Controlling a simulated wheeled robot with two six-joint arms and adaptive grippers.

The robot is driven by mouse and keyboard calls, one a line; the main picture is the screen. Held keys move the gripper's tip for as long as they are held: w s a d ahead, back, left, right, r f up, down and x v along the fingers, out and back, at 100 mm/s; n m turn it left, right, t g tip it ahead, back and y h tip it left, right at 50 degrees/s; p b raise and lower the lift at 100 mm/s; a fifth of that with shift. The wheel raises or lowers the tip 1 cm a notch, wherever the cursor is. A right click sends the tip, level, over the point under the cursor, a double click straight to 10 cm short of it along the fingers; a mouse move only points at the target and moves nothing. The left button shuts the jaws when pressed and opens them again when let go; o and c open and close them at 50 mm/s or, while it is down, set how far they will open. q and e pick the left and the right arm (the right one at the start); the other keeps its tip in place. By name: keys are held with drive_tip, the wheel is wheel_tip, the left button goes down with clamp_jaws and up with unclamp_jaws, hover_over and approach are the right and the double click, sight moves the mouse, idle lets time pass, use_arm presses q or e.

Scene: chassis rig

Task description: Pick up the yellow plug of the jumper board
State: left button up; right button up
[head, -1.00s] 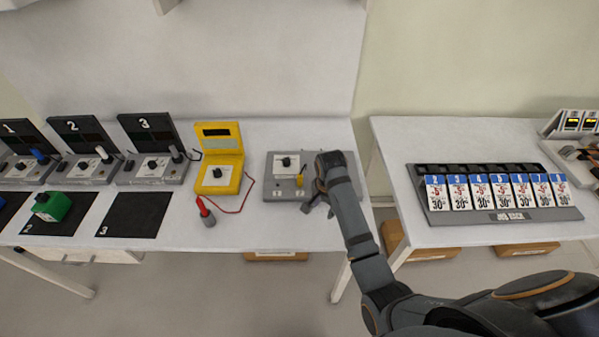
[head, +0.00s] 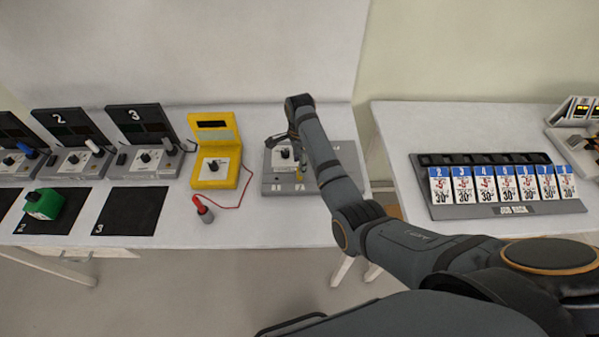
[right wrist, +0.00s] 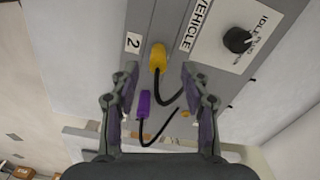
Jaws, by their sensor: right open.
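The jumper board (head: 270,186) is a flat grey box with a white label and black knob, on the table in the head view. In the right wrist view the board (right wrist: 205,88) bears a yellow plug (right wrist: 157,58) with a black cable, near a tag marked 2. A purple plug (right wrist: 144,104) with a black cable is close by. My right gripper (right wrist: 160,73) is open, with its fingers either side of the yellow plug, apart from it. In the head view my right gripper (head: 277,139) is above the board, and my arm hides part of it. My left gripper is out of view.
A yellow meter (head: 215,178) with a red probe (head: 203,210) stands left of the board. Dark numbered stations and a green block (head: 43,204) are further left. A price-card rack (head: 505,185) is on the right table. Bare table lies in front of the board.

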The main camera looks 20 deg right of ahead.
drive_tip(key=shift+s+f+p, duration=0.25)
drive_tip(key=shift+f+p, duration=0.45)
drive_tip(key=shift+f, duration=0.3)
wheel_tip(320, 180, down, 3)
drive_tip(key=shift+r, duration=0.2)
drive_tip(key=shift+w+f, duration=0.1)
drive_tip(key=shift+f, duration=0.05)
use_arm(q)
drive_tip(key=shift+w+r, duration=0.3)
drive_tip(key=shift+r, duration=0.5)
use_arm(e)
clamp_jaws()
